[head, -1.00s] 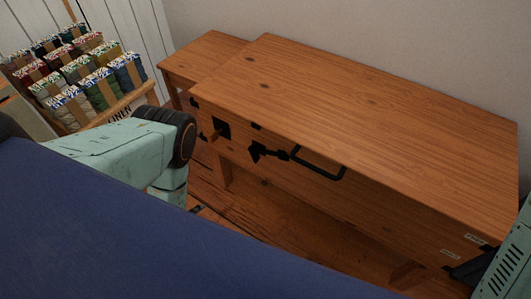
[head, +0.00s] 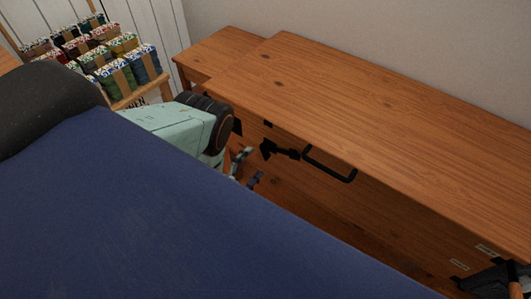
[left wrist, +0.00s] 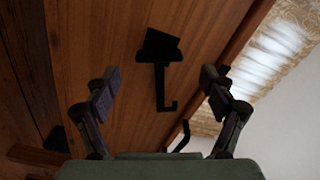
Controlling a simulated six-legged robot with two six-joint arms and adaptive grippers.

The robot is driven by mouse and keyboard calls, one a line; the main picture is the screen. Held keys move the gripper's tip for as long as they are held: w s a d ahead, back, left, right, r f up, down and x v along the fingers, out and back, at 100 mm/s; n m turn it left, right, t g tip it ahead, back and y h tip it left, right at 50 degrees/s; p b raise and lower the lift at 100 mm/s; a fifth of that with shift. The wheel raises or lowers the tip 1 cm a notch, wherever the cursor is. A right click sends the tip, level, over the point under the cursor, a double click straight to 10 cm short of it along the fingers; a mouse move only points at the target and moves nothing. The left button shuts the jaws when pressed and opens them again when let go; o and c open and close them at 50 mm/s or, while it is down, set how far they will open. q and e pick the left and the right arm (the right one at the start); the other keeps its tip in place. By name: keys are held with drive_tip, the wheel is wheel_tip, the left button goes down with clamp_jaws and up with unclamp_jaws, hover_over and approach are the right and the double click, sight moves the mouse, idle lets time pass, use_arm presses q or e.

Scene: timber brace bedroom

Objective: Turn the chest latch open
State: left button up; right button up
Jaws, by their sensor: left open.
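The wooden chest (head: 370,105) has a black latch (head: 278,150) on its front face, left of a black bar handle (head: 330,165). In the left wrist view the latch shows as a dark plate (left wrist: 160,46) with a thin hooked arm (left wrist: 161,88). My left gripper (head: 250,167) is open and empty, in front of the chest and just left of the latch in the head view. Its fingers (left wrist: 160,77) frame the hooked arm from apart; contact is not visible. My right gripper (head: 490,278) is partly cut off at the lower right corner, its jaws unclear.
A lower wooden piece (head: 222,50) stands at the chest's left end. A rack of coloured yarn bundles (head: 110,55) stands at the upper left. A dark blue surface fills the lower left and hides part of my left arm. The chest top is bare.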

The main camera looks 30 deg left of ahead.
sight(263, 154)
use_arm(q)
drive_tip(key=w, duration=0.2)
drive_tip(key=w+b, duration=0.1)
drive_tip(key=w, duration=0.2)
drive_tip(key=shift+w+d+b, duration=0.25)
drive_tip(key=shift+w+b, duration=0.1)
drive_tip(key=shift+w, duration=0.05)
drive_tip(key=shift+c, duration=0.2)
